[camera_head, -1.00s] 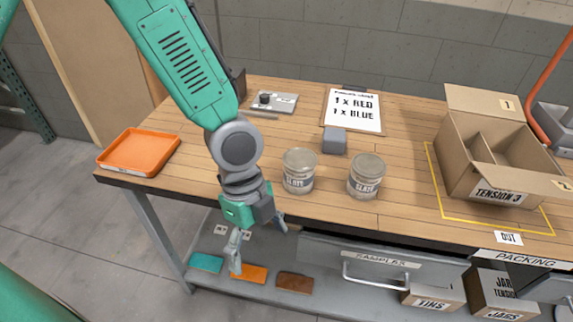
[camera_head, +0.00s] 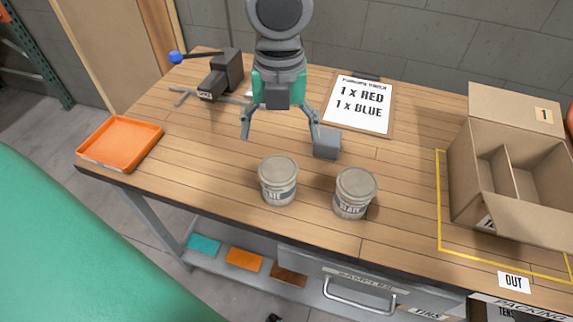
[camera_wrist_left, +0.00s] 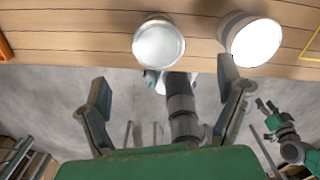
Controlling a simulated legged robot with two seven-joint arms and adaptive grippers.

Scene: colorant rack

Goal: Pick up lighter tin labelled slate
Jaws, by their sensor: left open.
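Two grey-lidded tins with dark labels stand upright side by side on the wooden bench. The left tin (camera_head: 278,181) and the right tin (camera_head: 352,194) look alike. Their labels are partly legible and seem to read slate; which is lighter cannot be told. My left gripper (camera_head: 281,142) is open and empty, above the bench and behind the left tin in the head view. In the left wrist view its fingers (camera_wrist_left: 164,82) are spread, with the left tin's lid (camera_wrist_left: 158,43) beyond the gap and the right tin (camera_wrist_left: 250,40) farther right. My right gripper (camera_wrist_left: 272,108) seems to show small at right.
A small grey block (camera_head: 327,145) stands behind the tins. An order sheet (camera_head: 358,104) lies at the back. An orange tray (camera_head: 120,144) is at the left, an open carton (camera_head: 464,172) at the right. Bench between tins and carton is clear.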

